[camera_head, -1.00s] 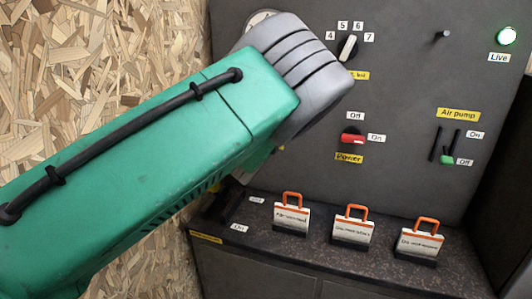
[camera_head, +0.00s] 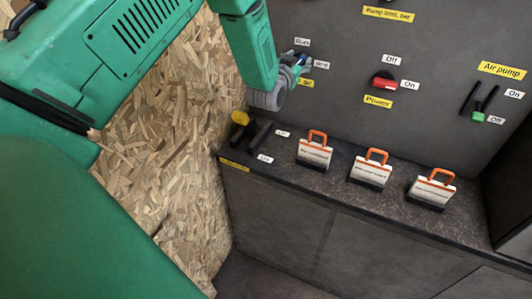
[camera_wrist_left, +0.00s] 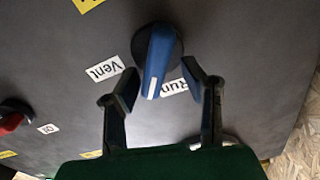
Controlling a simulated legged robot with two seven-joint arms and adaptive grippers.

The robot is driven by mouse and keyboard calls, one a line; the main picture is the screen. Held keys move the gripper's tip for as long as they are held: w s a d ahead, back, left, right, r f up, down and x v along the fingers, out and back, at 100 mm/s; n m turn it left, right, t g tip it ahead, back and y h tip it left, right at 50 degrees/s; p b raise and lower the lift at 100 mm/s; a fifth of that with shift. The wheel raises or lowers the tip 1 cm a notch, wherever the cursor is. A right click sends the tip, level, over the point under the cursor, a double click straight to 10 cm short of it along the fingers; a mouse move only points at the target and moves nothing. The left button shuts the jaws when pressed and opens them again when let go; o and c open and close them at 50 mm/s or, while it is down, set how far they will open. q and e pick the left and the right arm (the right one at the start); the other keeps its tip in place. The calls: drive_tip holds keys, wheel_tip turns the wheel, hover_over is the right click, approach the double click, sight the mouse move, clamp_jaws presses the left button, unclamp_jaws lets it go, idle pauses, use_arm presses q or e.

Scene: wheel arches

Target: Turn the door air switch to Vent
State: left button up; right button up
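The door air switch is a blue knob (camera_wrist_left: 158,55) on a dark round base, seen upside down in the left wrist view. Its white mark points towards the edge of the Run label (camera_wrist_left: 174,87). The Vent label (camera_wrist_left: 104,69) lies to the left. My left gripper (camera_wrist_left: 160,83) is open, one finger on each side of the knob's handle, with visible gaps; I cannot tell the depth. In the head view my left gripper (camera_head: 296,72) is at the panel, largely hiding the knob, beside the Run (camera_head: 302,42) and Vent (camera_head: 322,64) labels. My right gripper is not in view.
The red power knob (camera_head: 383,82) is right of the gripper, and the air pump switch (camera_head: 478,116) farther right. Below, several orange-handled tags (camera_head: 315,152) stand on the dark ledge (camera_head: 290,174). A yellow-topped lever (camera_head: 241,118) is near the chipboard wall (camera_head: 165,150).

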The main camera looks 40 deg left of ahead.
use_arm(q)
drive_tip(key=shift+a+n, duration=0.3)
drive_tip(key=shift+n, duration=0.8)
drive_tip(key=b+v, duration=0.1)
drive_tip(key=v, duration=1.3)
drive_tip(key=s+d+f+g+h, duration=0.1)
drive_tip(key=s+d+f+g, duration=0.1)
drive_tip(key=s+f, duration=0.3)
drive_tip(key=s+d+f+m+g+h+b, duration=0.1)
drive_tip(key=s+d+f+g, duration=0.2)
drive_tip(key=f, duration=0.7)
drive_tip(key=s+d+f+m+g+h, duration=0.1)
drive_tip(key=s+d+f+g, duration=0.2)
drive_tip(key=s+f, duration=0.3)
wheel_tip(320, 180, down, 3)
drive_tip(key=shift+s+r+g+h, duration=0.2)
drive_tip(key=shift+s+g+h, duration=0.1)
drive_tip(key=shift+g+h, duration=0.15)
drive_tip(key=shift+w+d, duration=0.1)
drive_tip(key=shift+w, duration=0.05)
